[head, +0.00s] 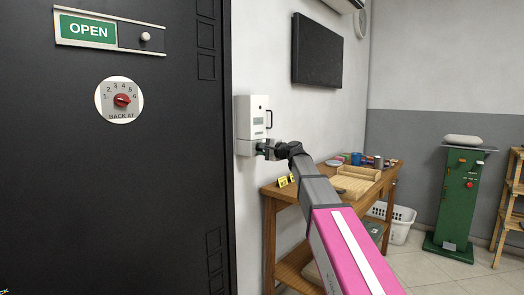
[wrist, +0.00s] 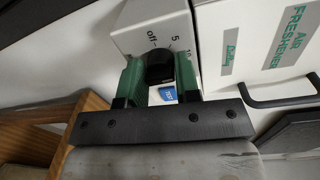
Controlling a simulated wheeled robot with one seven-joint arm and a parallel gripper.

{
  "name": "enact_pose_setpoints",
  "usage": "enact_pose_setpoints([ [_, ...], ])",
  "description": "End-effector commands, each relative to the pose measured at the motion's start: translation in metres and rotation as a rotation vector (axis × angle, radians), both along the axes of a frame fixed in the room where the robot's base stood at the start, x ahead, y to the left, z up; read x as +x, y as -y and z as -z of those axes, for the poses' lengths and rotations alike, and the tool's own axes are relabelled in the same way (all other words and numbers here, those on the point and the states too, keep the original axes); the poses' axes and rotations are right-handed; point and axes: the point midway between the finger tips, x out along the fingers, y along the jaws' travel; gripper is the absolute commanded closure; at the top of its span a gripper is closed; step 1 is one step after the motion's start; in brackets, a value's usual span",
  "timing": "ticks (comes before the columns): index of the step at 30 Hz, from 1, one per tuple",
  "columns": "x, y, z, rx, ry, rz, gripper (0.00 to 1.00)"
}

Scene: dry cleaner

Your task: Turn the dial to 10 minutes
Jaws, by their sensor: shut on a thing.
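The dial (wrist: 160,68) is a black knob on the face of a small white box (wrist: 134,22) in the wrist view. The marks "off", "5" and a partly covered "10" are printed around the top of it. The dial's pointer mark is not clear, so I cannot tell its setting. My gripper (wrist: 160,74) has its green fingers on both sides of the dial, shut on it. In the head view my gripper (head: 264,148) reaches the lower part of the white wall unit and hides the dial there.
The white air freshener unit (head: 243,112) with a dark handle is on the wall just above my gripper. A wooden table (head: 274,190) with a tray and tins stands below and right. A black door (head: 150,190) with a separate red-knobbed dial (head: 122,100) is at left.

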Motion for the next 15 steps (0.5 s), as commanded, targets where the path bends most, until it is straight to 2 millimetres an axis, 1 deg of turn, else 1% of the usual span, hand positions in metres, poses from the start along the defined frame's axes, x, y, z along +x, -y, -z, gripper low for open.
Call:
enact_pose_setpoints([
  [6, 0.0007, 0.0003, -0.0017, 0.038, -0.041, 0.002, 0.93],
  [15, 0.0010, 0.0005, -0.0019, 0.046, -0.052, 0.002, 0.93],
])
